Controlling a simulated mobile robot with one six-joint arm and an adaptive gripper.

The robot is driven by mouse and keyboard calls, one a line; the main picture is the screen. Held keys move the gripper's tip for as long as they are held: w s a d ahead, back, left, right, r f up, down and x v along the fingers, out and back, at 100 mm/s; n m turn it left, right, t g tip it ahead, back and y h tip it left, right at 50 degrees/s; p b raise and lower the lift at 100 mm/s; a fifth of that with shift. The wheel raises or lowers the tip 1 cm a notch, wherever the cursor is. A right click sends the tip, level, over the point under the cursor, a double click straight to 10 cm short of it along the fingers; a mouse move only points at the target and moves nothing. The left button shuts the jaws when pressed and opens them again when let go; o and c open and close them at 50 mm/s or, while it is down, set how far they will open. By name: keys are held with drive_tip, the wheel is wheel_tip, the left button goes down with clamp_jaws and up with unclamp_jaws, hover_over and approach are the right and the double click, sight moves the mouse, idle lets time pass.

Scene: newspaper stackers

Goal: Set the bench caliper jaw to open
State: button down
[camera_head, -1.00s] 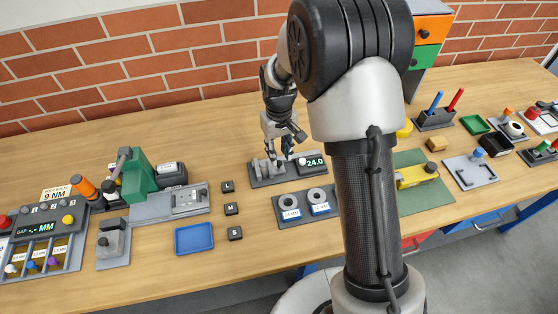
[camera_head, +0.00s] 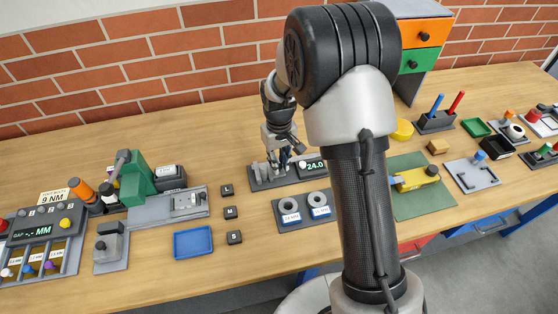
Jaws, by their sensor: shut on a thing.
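The bench caliper (camera_head: 262,180) is a dark grey base with grey upright jaws and a display (camera_head: 315,166) reading 24.0. It lies on the bench behind the two ring gauges. My gripper (camera_head: 284,166) is down at the caliper, pointing downward, with its fingers shut around a small part at the caliper's jaw. The fingers hide most of that part, so the exact hold is hard to see. My arm covers the bench right of the caliper.
Two ring gauges on a grey plate (camera_head: 283,219) sit in front of the caliper. Small black blocks marked L (camera_head: 227,190), M and S stand left of it, near a blue tray (camera_head: 193,242). A green press (camera_head: 137,178) stands further left. The bench front is clear.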

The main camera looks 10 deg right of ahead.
idle(0.4)
drive_tip(key=shift+d+p, duration=0.3)
drive_tip(key=shift+d, duration=0.8)
drive_tip(key=c, duration=1.8)
unclamp_jaws()
drive_tip(key=shift+d, duration=0.1)
drive_tip(key=shift+r, duration=6.05)
